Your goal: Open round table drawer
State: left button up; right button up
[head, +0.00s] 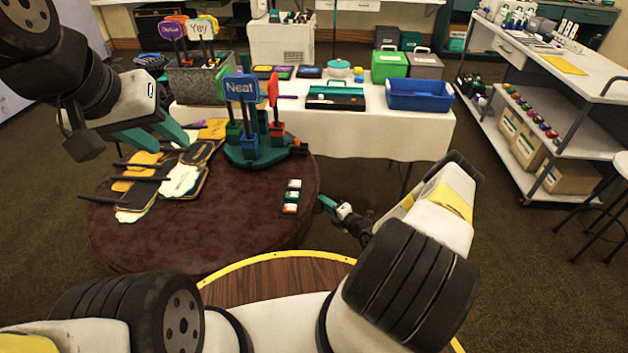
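The round table (245,225) has a dark brown top and stands in front of me, left of centre. Its drawer and any handle cannot be made out; the side facing me is mostly dark. My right gripper (327,204) is just beyond the table's right edge, with its teal tip close to the rim. I cannot tell whether it touches the table or whether its fingers are apart. My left gripper (174,144) hangs above the table's back left, over the signs. Its teal fingers look apart, with nothing seen between them.
Paddle-like signs (180,180) lie on the table's left. A teal stand (262,153) holds upright signs at the back. Small blocks (291,197) lie near the right edge. A white-clothed table (390,130) stands behind, and a shelf cart (560,120) at right.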

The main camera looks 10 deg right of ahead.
jog(key=shift+w+a, duration=0.3)
jog(key=shift+w, duration=0.2)
jog(key=shift+c, duration=0.2)
grip_shut()
dwell(1.0)
